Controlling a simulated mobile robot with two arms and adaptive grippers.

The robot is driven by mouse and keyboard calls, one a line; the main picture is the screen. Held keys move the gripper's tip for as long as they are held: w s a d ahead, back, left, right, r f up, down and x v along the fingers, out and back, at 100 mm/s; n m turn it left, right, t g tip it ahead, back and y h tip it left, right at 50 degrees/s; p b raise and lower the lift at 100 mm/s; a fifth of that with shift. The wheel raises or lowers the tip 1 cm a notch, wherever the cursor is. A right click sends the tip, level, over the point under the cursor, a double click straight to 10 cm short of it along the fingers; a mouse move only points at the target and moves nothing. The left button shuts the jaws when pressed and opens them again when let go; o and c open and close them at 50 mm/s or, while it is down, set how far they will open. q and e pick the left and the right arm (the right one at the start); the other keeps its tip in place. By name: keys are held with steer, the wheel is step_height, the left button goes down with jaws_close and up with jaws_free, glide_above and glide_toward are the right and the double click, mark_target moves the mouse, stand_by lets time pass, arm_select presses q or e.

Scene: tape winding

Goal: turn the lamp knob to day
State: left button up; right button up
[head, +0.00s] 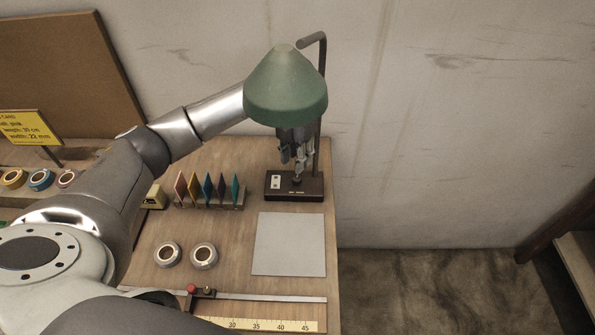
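The lamp has a green cone shade (285,88), a dark bent pole (321,60) and a dark base (310,189) at the back right of the table. A small white plate with dark marks (275,181) is on the left part of the base. My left gripper (298,176) points down under the shade, its fingertips low over the base, where the knob seems to be. The fingers largely hide the knob, so its setting cannot be read. Whether the fingers are closed on it is too small to tell. My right gripper is out of view.
A grey square mat (290,244) lies in front of the lamp. Two tape rolls (204,256) and a rack of coloured cards (208,191) are left of it. A ruler (265,324) runs along the front. The table's right edge is near the lamp.

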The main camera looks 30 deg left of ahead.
mark_target(297, 178)
arm_select(q)
step_height(297, 178, down, 7)
steer(key=shift+f+p, duration=0.15)
steer(key=shift+p, duration=0.5)
jaws_close()
steer(key=shift+n, duration=0.6)
jaws_free()
